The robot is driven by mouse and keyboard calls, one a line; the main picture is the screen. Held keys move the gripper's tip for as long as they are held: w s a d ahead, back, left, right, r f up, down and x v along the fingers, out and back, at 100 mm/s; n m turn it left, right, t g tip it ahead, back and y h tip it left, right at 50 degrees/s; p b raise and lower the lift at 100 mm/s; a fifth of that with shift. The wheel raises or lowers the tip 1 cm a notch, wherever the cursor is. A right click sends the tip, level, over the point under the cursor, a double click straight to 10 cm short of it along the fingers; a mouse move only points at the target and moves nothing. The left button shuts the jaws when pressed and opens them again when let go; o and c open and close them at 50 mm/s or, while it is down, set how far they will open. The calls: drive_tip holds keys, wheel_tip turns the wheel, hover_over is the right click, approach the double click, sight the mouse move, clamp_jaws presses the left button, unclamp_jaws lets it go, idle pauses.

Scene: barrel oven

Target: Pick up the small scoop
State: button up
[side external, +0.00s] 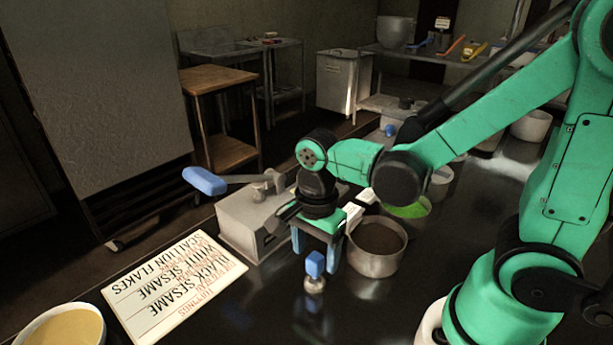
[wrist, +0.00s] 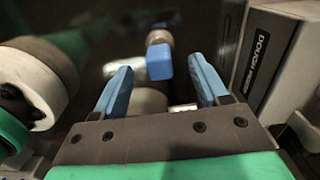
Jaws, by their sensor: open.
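The small scoop (side external: 315,264) has a blue handle on top and a small metal end on the dark counter. In the wrist view, its blue handle (wrist: 159,62) appears between and slightly beyond my fingertips, with the metal end behind it. My gripper (side external: 315,246) points down over the scoop with its two blue fingers apart. In the wrist view, my gripper (wrist: 160,78) shows open fingers, with a visible gap on each side of the handle. I cannot tell exactly how far the fingertips are above the handle.
A grey press (side external: 243,222) with a blue-handled lever stands close at left. A metal pot (side external: 377,258) with dark contents stands close at right. A lettered sign (side external: 172,285) and a bowl of yellowish contents (side external: 60,328) lie front left. The counter in front of the scoop is clear.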

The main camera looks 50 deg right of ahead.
sight(316, 257)
drive_tip(key=shift+f, duration=1.9)
clamp_jaws()
